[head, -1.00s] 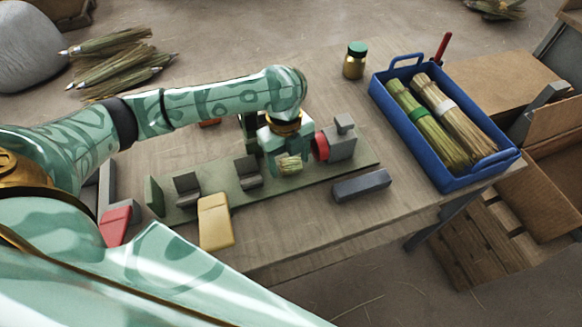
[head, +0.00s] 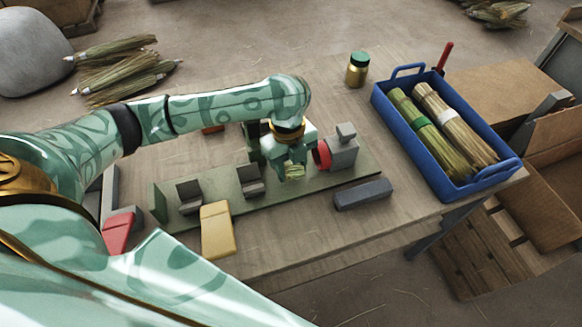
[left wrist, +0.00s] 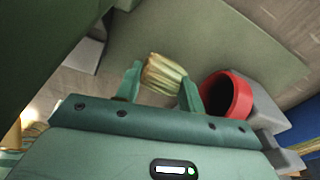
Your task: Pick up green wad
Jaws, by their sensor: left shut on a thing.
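The green wad is a short yellow-green bundle of straw (head: 293,173) (left wrist: 163,73). It is between the fingers of my left gripper (head: 288,167) (left wrist: 162,88), which is shut on it. The gripper points down over the green board (head: 225,192), just left of the red ring (head: 323,155). In the left wrist view a finger is on each side of the wad, and the red ring (left wrist: 228,94) is close to the right finger. I cannot tell whether the wad touches the board. My right gripper is not in view.
The grey block with the ring (head: 343,152) stands at the board's right end. Two dark brackets (head: 249,182) stand on the board's left part. A yellow block (head: 217,230) and grey bar (head: 363,194) lie in front. A blue tray (head: 393,112) with straw bundles is at right.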

